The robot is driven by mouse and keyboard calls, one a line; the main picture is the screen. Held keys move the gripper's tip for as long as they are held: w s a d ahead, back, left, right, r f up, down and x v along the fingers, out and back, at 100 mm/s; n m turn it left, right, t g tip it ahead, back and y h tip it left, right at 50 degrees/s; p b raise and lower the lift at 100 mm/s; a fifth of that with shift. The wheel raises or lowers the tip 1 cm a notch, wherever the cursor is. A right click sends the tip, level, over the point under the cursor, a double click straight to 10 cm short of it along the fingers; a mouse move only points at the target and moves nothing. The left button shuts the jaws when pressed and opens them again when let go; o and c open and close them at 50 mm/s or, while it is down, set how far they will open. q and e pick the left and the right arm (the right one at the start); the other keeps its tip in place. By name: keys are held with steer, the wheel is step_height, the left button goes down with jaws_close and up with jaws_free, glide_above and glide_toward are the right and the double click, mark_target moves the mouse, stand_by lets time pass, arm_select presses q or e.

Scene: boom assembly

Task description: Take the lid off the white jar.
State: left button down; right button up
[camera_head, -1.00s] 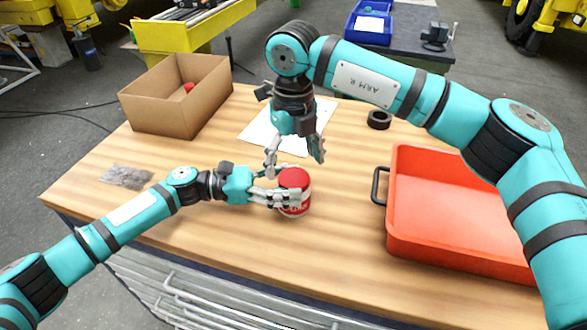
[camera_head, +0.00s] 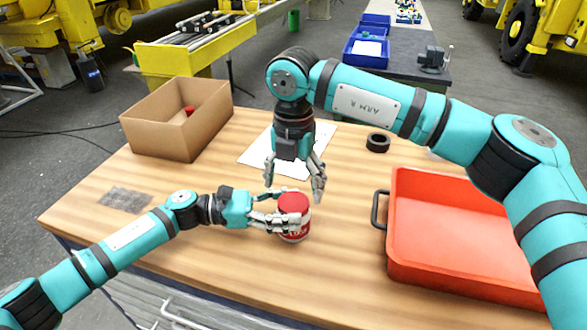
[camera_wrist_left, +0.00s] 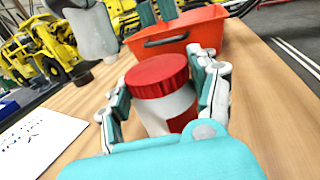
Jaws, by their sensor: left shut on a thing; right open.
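The white jar (camera_head: 293,234) stands upright on the wooden table with a red label band. Its red lid (camera_head: 294,202) is on top. The jar (camera_wrist_left: 157,113) and lid (camera_wrist_left: 157,75) also show in the left wrist view. My left gripper (camera_head: 283,222) is shut around the jar's side, below the lid, with one finger on each side. My right gripper (camera_head: 294,187) points down, open and empty, above and just behind the lid. A part of it also shows at the top of the left wrist view.
An orange tray (camera_head: 402,266) with a dark handle sits to the right. A cardboard box (camera_head: 160,141) with a red item stands at the back left. A white paper sheet (camera_head: 257,151) and a black tape roll (camera_head: 378,142) lie behind. The front of the table is clear.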

mark_target(293, 202)
steer(key=shift+f, duration=2.2)
steer(key=c, duration=1.2)
steer(key=n, duration=0.4)
steer(key=shift+c, duration=0.2)
steer(key=n, duration=0.5)
steer(key=shift+n, duration=0.3)
steer(key=o, duration=1.3)
